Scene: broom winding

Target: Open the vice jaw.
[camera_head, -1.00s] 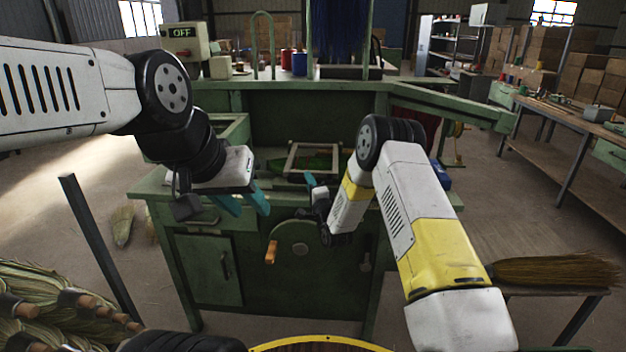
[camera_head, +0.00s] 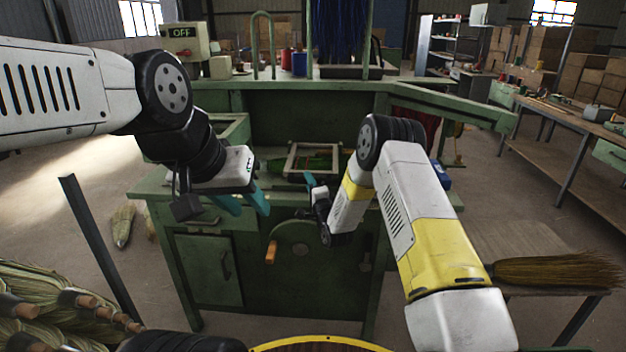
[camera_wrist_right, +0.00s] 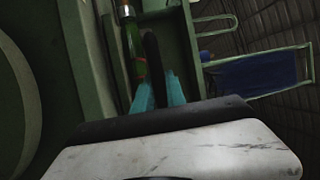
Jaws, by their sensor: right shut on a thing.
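My right gripper (camera_wrist_right: 160,93) has its teal fingers shut on a dark upright lever (camera_wrist_right: 152,55) in the right wrist view. In the head view my right gripper (camera_head: 311,183) is at the front edge of the green bench, mostly hidden by its own wrist. The lever is not clear there. My left gripper (camera_head: 242,203) is open and empty, with its teal fingers apart over the left front of the bench. I cannot make out the vice jaw clearly in either view.
The green bench (camera_head: 215,262) carries a shallow tray (camera_head: 290,163) holding green things. A round plate (camera_head: 297,237) and an orange handle (camera_head: 270,252) are on its front. A broom (camera_head: 560,269) lies at right. Broom straw bundles (camera_head: 40,285) are at lower left.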

